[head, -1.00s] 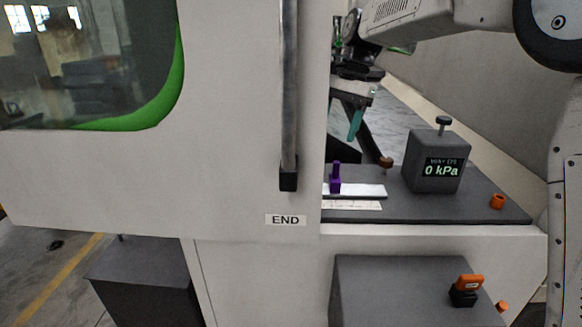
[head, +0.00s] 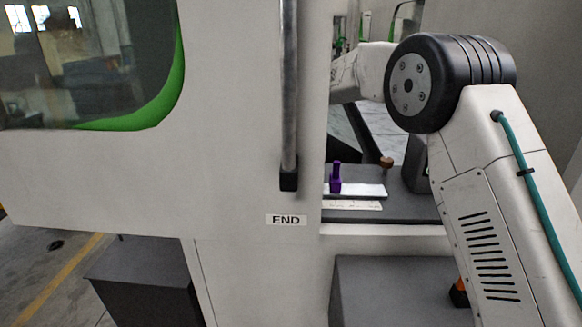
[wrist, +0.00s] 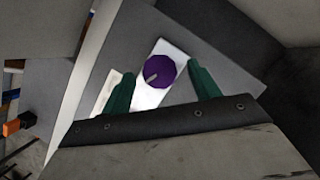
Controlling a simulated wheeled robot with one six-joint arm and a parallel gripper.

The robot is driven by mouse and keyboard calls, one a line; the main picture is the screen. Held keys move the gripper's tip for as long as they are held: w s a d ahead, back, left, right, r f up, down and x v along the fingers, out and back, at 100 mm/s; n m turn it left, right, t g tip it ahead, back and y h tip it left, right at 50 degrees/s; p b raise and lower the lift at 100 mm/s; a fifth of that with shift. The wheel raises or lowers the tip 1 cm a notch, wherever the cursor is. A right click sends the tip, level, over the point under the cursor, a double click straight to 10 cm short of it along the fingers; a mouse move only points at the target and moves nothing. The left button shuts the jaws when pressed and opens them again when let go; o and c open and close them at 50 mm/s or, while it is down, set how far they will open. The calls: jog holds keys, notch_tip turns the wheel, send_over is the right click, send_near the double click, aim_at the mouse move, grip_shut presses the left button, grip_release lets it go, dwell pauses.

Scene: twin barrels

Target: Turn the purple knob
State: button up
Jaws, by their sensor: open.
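The purple knob (head: 335,179) stands upright on a white plate (head: 371,190) on the dark shelf, just right of the machine's pale door panel. In the wrist view the purple knob (wrist: 160,71) shows from above as a round disc with a pale mark. My gripper (wrist: 162,84) has two green fingers, spread apart, one on each side of the knob in the picture. The knob appears a little beyond the fingertips; I cannot tell the exact gap. Nothing is between the fingers that they touch. In the head view my gripper is hidden behind the door panel.
The door panel (head: 230,180) with a vertical metal handle (head: 289,90) stands left of the knob. A brown knob (head: 386,163) and a mostly hidden dark gauge box (head: 414,165) are to its right. In the wrist view a pale edge (wrist: 92,75) runs left of the fingers.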

jog(key=shift+s+a+f, duration=0.1)
jog(key=shift+f, duration=0.3)
jog(key=c, duration=1)
jog(key=shift+o, duration=0.2)
jog(key=shift+m, duration=0.3)
jog(key=m+t, duration=0.1)
jog(key=m, duration=0.1)
jog(key=m+t+y, duration=0.1)
jog(key=m, duration=0.2)
jog(key=shift+s, duration=0.15)
jog(key=m+t, duration=0.2)
jog(key=m, duration=0.4)
jog(key=shift+s, duration=0.15)
jog(key=shift+m, duration=0.3)
